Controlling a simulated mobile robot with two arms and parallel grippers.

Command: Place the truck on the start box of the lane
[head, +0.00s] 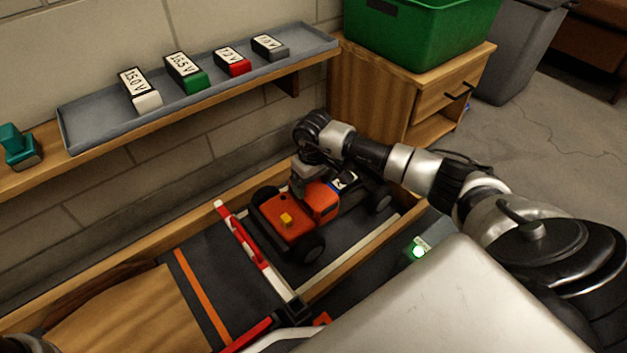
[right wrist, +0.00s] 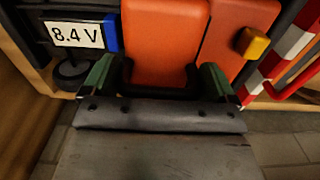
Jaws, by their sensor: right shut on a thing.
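The orange truck (head: 287,222) with black wheels and a yellow knob is in the walled lane, on the dark floor right of the red-and-white barrier (head: 243,238). My right gripper (head: 312,183) reaches down over its cab. In the right wrist view my right gripper (right wrist: 160,82) is shut on the orange cab (right wrist: 163,45) of the truck. A white 8.4 V label with a blue end (right wrist: 78,34) shows on the truck beside the cab. The wheels look at or very near the floor; contact is unclear. My left gripper is not in view.
Wooden rails (head: 160,243) edge the lane. An orange stripe (head: 200,295) crosses it left of the barrier. A shelf tray (head: 90,125) holds several labelled battery packs. A green bin (head: 425,30) stands on a wooden cabinet (head: 375,95). A green light (head: 418,252) glows beside the lane.

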